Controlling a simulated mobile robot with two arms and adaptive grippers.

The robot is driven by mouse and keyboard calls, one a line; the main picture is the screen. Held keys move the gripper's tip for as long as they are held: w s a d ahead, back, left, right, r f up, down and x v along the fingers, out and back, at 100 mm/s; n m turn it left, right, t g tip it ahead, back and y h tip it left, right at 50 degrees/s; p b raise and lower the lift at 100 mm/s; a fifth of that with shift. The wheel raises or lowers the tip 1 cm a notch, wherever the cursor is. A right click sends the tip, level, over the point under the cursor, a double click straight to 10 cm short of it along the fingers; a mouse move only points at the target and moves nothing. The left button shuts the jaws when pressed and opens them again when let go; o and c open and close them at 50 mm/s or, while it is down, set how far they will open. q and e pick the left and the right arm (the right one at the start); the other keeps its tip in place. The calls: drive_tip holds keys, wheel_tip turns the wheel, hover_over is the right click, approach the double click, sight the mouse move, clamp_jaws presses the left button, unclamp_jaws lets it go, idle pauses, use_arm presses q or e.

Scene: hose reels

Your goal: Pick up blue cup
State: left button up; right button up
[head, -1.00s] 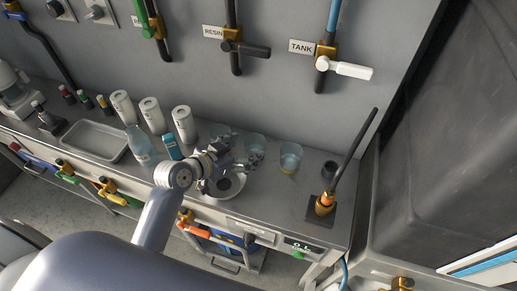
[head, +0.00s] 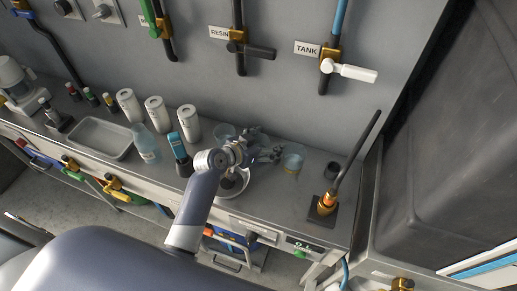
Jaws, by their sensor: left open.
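A pale blue, see-through cup (head: 292,158) stands upright on the grey metal counter (head: 290,205), with a yellowish tint at its bottom. My left gripper (head: 274,155) is open and just left of this cup, fingers pointing right toward it. Whether a finger touches the cup is too small to tell. A second see-through cup (head: 224,132) shows behind my left wrist. The place between these two cups, where a cup showed earlier, is covered by my gripper. My right gripper is out of view.
White canisters (head: 188,123), a clear bottle (head: 145,143) and a blue-topped container (head: 180,149) stand left.

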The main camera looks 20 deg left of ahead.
use_arm(q)
drive_tip(key=c, duration=1.2)
drive_tip(key=shift+c, duration=0.2)
drive_tip(key=shift+s+r, duration=0.1)
drive_tip(key=shift+r, duration=0.05)
drive_tip(key=shift+s+r, duration=0.15)
drive_tip(key=shift+r, duration=0.3)
wheel_tip(320, 180, up, 5)
drive_tip(key=shift+r, duration=0.15)
drive_tip(key=shift+c, duration=0.2)
drive_tip(key=s+b, duration=0.1)
drive_tip(key=s, duration=0.5)
drive_tip(key=s+b, duration=0.1)
drive_tip(key=s, duration=1.2)
drive_tip(key=shift+s+a+r+b, duration=0.25)
drive_tip(key=shift+a+r+b, duration=0.05)
drive_tip(key=shift+a+b, duration=0.1)
drive_tip(key=shift+c, duration=0.2)
